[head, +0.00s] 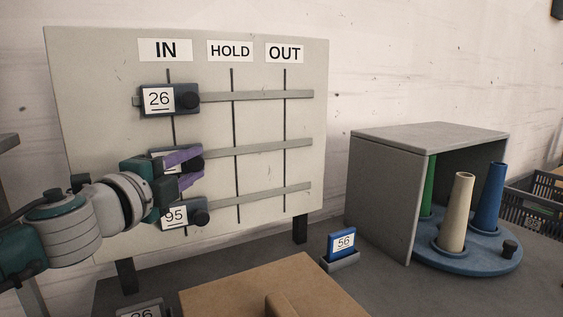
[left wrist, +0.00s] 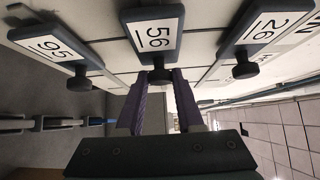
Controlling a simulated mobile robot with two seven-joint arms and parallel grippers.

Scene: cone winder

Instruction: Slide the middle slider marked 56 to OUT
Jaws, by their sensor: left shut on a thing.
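The pale board (head: 260,120) has columns IN, HOLD and OUT (head: 284,54). The middle slider (head: 156,155) is at the IN line, mostly hidden by my gripper in the head view. In the left wrist view its plate (left wrist: 154,32) reads 56, with a dark round knob (left wrist: 160,75). My left gripper (head: 193,162) has its purple fingers shut on that knob; they also show in the left wrist view (left wrist: 161,82). The slider marked 26 (head: 170,99) above and the slider marked 95 (head: 184,214) below are also at IN. My right gripper is not in view.
The middle rail (head: 265,149) is clear rightward. A blue block marked 56 (head: 341,243) stands in a grey holder below the board. A grey hood (head: 385,190), cones on a blue turntable (head: 480,262) and a crate (head: 540,205) are right.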

